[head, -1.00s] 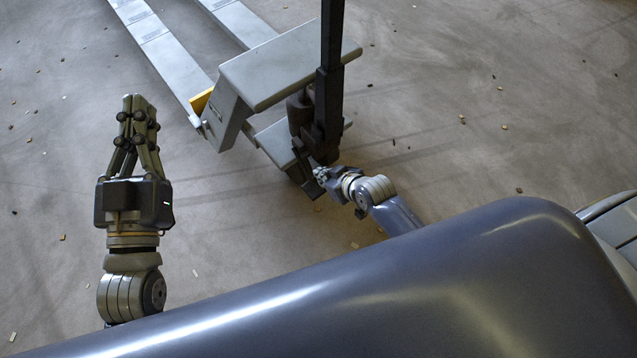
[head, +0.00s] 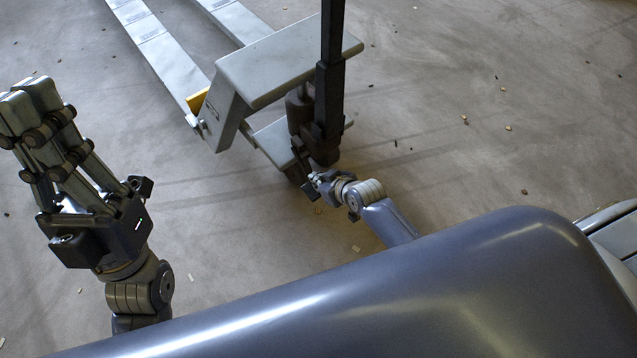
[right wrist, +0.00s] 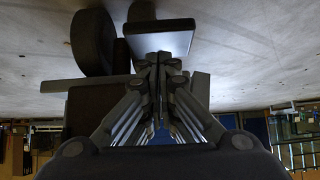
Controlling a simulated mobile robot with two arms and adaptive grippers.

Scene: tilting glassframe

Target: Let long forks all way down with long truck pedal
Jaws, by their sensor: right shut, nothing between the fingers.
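The long truck's pale forks (head: 165,45) extend to the upper left from its grey body (head: 290,62), low over the floor. Its dark upright column (head: 329,90) stands at the near end. A small dark pedal-like plate (head: 309,189) is low at the column's foot. My right gripper (head: 316,179) is at this plate; contact is unclear. My left gripper (head: 28,100) is raised at the left, away from the truck, fingers together and empty.
A dark round wheel (right wrist: 92,42) shows beside the plate in the right wrist view. The concrete floor (head: 480,80) is open around the truck, with small scattered chips. Shelving (right wrist: 295,140) stands far off.

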